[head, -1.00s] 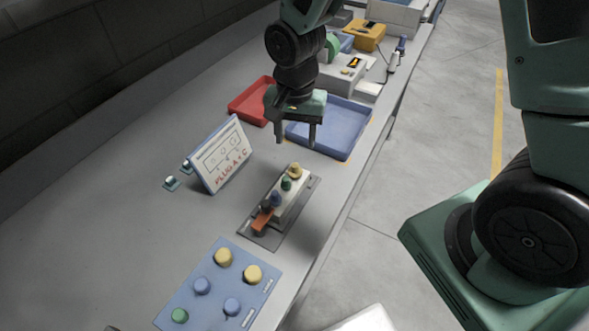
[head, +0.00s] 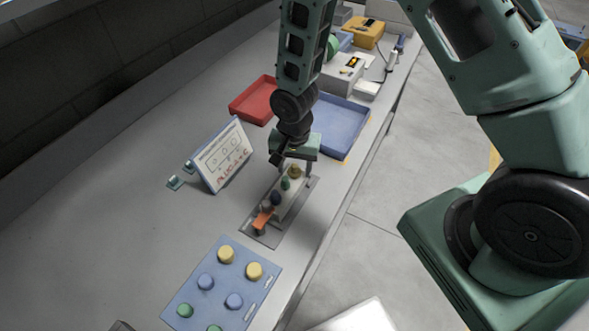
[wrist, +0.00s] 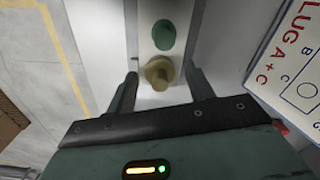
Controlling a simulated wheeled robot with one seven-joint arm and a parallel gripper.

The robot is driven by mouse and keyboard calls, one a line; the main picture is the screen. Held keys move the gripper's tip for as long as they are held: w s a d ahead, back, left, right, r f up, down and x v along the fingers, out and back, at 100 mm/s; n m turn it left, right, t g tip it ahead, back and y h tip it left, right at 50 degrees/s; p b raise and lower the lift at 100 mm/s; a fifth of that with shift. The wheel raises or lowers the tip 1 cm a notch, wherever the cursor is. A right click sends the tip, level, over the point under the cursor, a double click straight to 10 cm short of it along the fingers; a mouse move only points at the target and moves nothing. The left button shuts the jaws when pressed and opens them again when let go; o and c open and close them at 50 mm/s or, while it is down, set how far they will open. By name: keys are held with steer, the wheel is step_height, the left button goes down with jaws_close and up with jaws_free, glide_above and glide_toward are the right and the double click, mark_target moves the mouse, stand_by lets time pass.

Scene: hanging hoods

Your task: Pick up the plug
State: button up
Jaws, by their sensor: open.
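A white block on a grey base plate (head: 268,237) holds a row of plugs: a yellow plug (head: 295,172) at the far end, a green plug (head: 286,184), a dark blue plug (head: 276,198), and an orange piece (head: 262,217) at the near end. My gripper (head: 292,166) is open above the far end of the block. In the wrist view, the yellow plug (wrist: 159,73) sits between the two spread fingers of my gripper (wrist: 161,78), with gaps visible on both sides. The green plug (wrist: 164,36) lies just beyond it. Whether the fingertips reach plug height is unclear.
A sign (head: 222,156) reading "PLUG A + C" stands left of the block. A blue panel (head: 190,280) with several coloured plugs lies nearer. Red (head: 252,101) and blue (head: 343,125) trays lie beyond. The table's right edge is close to the block.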

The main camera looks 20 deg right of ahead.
steer(key=c, duration=0.9)
steer(key=shift+c, duration=0.2)
